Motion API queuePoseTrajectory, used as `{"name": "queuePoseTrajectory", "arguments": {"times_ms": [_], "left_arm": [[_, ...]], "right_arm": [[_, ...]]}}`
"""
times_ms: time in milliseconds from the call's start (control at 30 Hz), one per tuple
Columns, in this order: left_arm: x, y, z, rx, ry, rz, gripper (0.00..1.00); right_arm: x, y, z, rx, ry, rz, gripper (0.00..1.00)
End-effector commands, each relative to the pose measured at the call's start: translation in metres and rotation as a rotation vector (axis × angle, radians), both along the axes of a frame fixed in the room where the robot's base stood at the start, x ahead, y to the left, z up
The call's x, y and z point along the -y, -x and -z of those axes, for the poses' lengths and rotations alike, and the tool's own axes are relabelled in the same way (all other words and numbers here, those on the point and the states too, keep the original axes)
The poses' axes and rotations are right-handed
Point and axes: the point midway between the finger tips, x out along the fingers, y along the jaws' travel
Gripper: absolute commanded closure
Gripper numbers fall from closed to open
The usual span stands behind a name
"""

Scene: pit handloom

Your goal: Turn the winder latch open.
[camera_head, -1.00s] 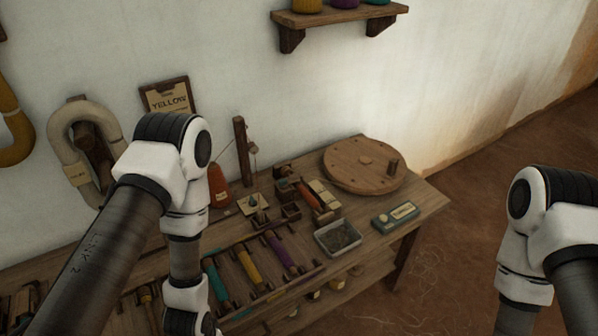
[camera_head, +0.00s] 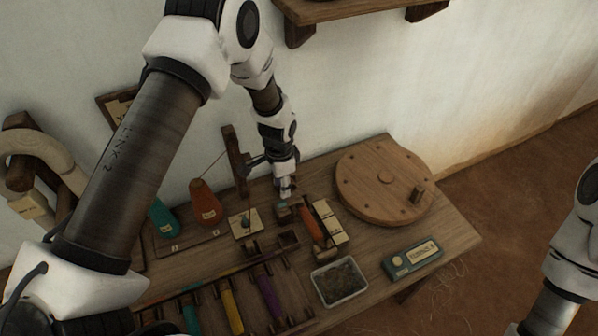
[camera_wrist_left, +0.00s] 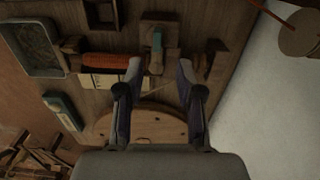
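The bobbin winder (camera_head: 312,226) stands on the wooden bench with an orange yarn bobbin in it. In the left wrist view the orange bobbin (camera_wrist_left: 106,62) lies left of a wooden block with a small upright grey-green piece (camera_wrist_left: 157,42), which looks like the latch. My left gripper (camera_head: 285,190) is at the back end of the winder, pointing down. In the left wrist view its two fingers (camera_wrist_left: 160,74) are apart with nothing between them, and the block lies just beyond their tips. Whether a finger touches it, I cannot tell. My right gripper is out of view.
A round wooden disc with a peg (camera_head: 385,160) is right of the winder. A grey tray (camera_head: 340,294) and a labelled green box (camera_head: 399,272) are in front. A post (camera_head: 235,160) and an orange cone (camera_head: 205,210) stand left. A wall shelf (camera_head: 340,10) overhangs.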

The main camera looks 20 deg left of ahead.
Motion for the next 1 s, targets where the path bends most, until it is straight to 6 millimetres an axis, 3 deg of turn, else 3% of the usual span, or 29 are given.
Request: {"name": "queuePoseTrajectory", "arguments": {"times_ms": [167, 500, 767, 800, 900, 1000], "left_arm": [[-0.001, 0.0, 0.008, -0.003, -0.001, 0.013, 0.64], [0.0, -0.002, 0.069, -0.004, -0.002, 0.012, 0.64], [0.0, -0.002, 0.075, -0.003, -0.001, 0.011, 0.64], [-0.001, -0.001, 0.075, -0.003, -0.001, 0.011, 0.67], [0.0, -0.001, 0.075, -0.003, -0.001, 0.011, 1.0], [0.0, -0.001, 0.075, -0.004, -0.002, 0.011, 1.0]], "right_arm": [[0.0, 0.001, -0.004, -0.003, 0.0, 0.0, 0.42], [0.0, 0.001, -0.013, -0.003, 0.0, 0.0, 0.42], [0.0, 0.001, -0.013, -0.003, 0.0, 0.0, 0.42], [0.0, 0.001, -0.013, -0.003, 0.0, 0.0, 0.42], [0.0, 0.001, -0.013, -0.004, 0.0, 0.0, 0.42], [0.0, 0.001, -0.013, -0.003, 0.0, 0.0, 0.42]]}}
